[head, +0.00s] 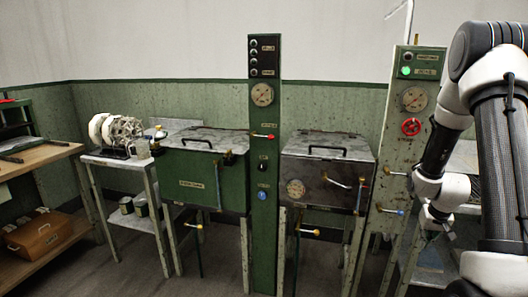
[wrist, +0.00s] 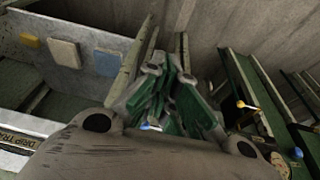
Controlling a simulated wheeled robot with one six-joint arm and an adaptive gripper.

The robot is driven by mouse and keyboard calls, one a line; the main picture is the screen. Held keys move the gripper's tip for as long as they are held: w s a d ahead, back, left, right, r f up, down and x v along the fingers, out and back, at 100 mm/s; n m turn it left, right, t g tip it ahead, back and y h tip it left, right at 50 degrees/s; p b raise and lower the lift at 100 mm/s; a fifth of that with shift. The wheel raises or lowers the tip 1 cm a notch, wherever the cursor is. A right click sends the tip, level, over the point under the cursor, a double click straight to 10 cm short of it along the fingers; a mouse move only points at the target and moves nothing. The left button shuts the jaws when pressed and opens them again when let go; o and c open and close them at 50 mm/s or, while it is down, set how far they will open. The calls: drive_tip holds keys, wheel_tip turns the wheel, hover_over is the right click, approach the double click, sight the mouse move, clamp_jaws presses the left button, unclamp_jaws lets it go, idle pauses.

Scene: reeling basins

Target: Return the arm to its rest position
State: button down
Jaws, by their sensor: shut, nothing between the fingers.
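My gripper (wrist: 168,85) shows in the wrist view with its green-padded fingers drawn together and nothing between them. In the head view my arm stands folded at the right edge, its wrist in front of the right-hand shelf and beside the right green control column (head: 392,170). The fingertips are hard to make out there. No object touches the gripper in either view.
Two lidded basins, one green (head: 202,180) and one grey (head: 325,180), flank a central control column (head: 263,200). A side table (head: 118,160) carries white reels. A wooden bench (head: 40,160) stands left. In the wrist view, a drip tray (wrist: 20,142) is at lower left.

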drive_tip(key=s+a+r+n, duration=0.1)
drive_tip(key=s+a+r, duration=0.5)
drive_tip(key=s+r, duration=0.2)
drive_tip(key=s+a+r+n, duration=0.1)
drive_tip(key=s+a+r, duration=0.4)
drive_tip(key=s+r, duration=0.4)
drive_tip(key=s+a+r+n+t+y, duration=0.1)
drive_tip(key=s+a+r, duration=0.5)
drive_tip(key=r, duration=0.8)
drive_tip(key=shift+s+a, duration=0.35)
drive_tip(key=shift+s, duration=0.9)
